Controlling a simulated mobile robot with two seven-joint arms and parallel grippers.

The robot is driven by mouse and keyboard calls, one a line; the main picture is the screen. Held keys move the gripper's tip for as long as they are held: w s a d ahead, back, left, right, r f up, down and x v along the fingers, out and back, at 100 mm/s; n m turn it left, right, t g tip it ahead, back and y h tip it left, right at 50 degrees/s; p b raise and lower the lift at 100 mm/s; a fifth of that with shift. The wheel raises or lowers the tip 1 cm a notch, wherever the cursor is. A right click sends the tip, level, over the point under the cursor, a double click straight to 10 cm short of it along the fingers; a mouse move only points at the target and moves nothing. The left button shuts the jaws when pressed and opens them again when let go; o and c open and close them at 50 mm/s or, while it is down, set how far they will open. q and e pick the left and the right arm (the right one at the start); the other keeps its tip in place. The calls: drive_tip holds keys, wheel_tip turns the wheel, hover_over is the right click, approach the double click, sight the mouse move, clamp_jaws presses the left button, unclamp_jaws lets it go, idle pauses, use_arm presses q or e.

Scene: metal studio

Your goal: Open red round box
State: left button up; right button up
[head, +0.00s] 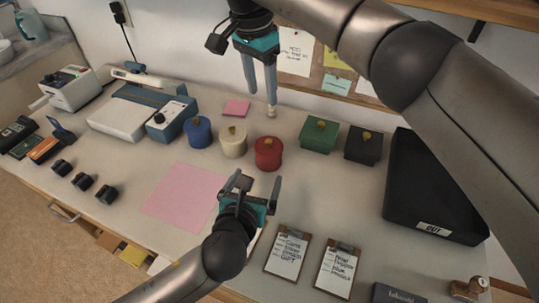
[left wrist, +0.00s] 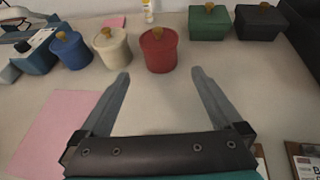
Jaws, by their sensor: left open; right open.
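The red round box (head: 268,154) stands upright on the table with its lid on and a yellowish knob on top. In the left wrist view the red box (left wrist: 158,52) is straight ahead, beyond the fingertips. My left gripper (head: 259,184) is open and empty, just in front of the red box and apart from it; its two fingers also show in the left wrist view (left wrist: 162,78). My right gripper (head: 261,112) is open, pointing down above the table behind the red box, and nothing shows between its fingers.
Left of the red box stand a cream round box (head: 233,143) and a blue round box (head: 198,132). Right of it are green (head: 319,136) and black (head: 363,145) square boxes, then a black tray (head: 425,185). A pink sheet (head: 184,196) and clipboards (head: 288,252) lie in front.

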sight(269, 153)
use_arm(q)
drive_tip(key=x, duration=1.4)
drive_tip(key=shift+w+f, duration=0.15)
drive_tip(key=shift+w, duration=0.05)
